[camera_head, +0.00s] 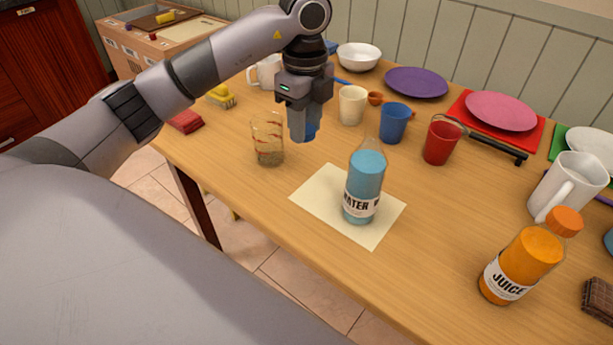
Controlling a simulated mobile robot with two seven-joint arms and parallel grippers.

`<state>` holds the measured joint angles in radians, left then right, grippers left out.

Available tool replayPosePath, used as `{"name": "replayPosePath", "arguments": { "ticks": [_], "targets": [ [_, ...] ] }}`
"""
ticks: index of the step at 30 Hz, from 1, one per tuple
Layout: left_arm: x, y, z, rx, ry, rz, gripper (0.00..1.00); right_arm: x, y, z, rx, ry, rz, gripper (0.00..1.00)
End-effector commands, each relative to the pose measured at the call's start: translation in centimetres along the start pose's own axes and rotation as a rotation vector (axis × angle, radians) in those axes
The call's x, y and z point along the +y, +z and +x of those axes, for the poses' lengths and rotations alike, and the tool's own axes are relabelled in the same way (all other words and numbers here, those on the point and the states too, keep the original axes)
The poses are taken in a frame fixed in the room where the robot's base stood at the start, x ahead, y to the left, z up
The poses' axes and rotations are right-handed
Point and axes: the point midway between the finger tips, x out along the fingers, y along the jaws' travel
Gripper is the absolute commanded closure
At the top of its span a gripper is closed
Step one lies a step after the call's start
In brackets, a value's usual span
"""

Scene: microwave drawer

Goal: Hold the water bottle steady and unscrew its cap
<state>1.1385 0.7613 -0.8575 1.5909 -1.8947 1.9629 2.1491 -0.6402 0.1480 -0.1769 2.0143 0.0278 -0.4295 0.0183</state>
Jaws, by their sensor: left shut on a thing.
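The water bottle (365,183) stands upright on a cream sheet (323,203) near the table's front edge. It is clear with blue contents and a white "WATER" label, and its neck shows no cap on top. My left gripper (304,133) is above the table, up and to the left of the bottle and apart from it. It is shut on a small blue thing (312,130), which looks like the bottle's cap; the fingers hide most of it. My right gripper is not in view.
A patterned glass (268,140) stands left of the bottle. Blue (394,122), red (440,140) and cream (352,105) cups stand behind. A juice bottle (522,262) with orange cap is at the right. Bare table lies between the two bottles.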

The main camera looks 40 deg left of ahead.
Motion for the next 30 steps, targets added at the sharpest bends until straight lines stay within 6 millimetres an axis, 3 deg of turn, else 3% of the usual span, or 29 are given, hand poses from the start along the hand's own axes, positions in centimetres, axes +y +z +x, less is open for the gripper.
{"name": "replayPosePath", "arguments": {
  "ticks": [3,9,17,24,30],
  "targets": [
    [0.1,0.0,3.5,-0.001,0.005,0.001,1.0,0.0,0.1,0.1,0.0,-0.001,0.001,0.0],
    [0.1,0.1,7.4,-0.002,0.001,0.001,1.0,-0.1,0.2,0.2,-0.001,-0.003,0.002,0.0],
    [0.0,0.0,9.3,-0.001,0.001,0.001,1.0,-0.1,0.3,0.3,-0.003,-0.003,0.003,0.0],
    [0.0,0.1,12.7,-0.002,0.002,0.002,1.0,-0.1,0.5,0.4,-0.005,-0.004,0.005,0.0],
    [0.0,0.0,12.8,-0.001,-0.002,0.002,1.0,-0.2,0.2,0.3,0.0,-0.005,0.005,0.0]
  ]
}}
